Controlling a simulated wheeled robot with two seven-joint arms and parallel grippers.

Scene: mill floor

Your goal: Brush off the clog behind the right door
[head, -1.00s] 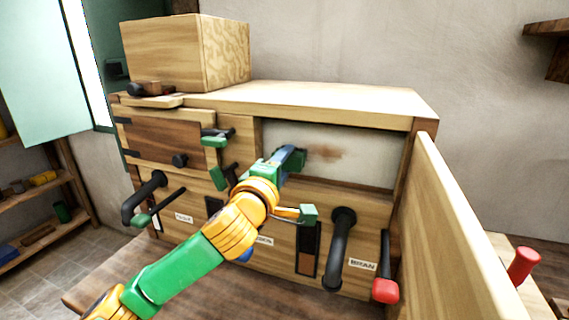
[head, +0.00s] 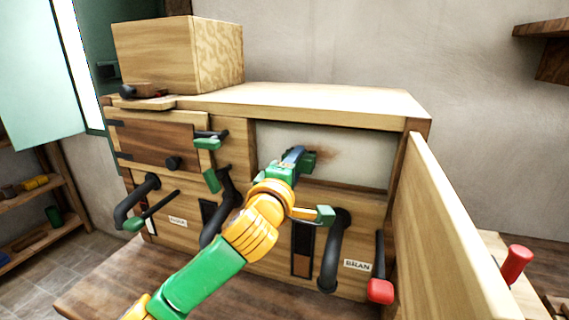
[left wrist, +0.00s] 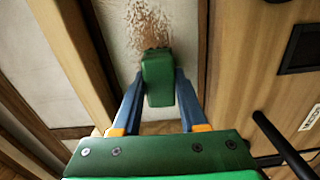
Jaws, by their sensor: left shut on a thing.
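The clog is a brown, speckled patch (head: 326,155) on the pale back surface of the right opening of the wooden cabinet (head: 330,102). It also shows in the left wrist view (left wrist: 145,22). My left gripper (head: 298,156) reaches into this opening, its blue fingers shut on a green block-shaped brush (left wrist: 158,80). The brush's dark brown end is at the lower edge of the patch in the left wrist view; whether it touches, I cannot tell. A broad wooden panel (head: 445,225) stands out from the cabinet's right end, like an opened door. My right gripper is out of view.
The left door (head: 160,140) is closed. Black handles (head: 335,250), green-tipped levers and a red-tipped lever (head: 380,290) stick out from the front below the opening. A wooden box (head: 180,55) sits on top. The opening's lower edge lies close under my gripper.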

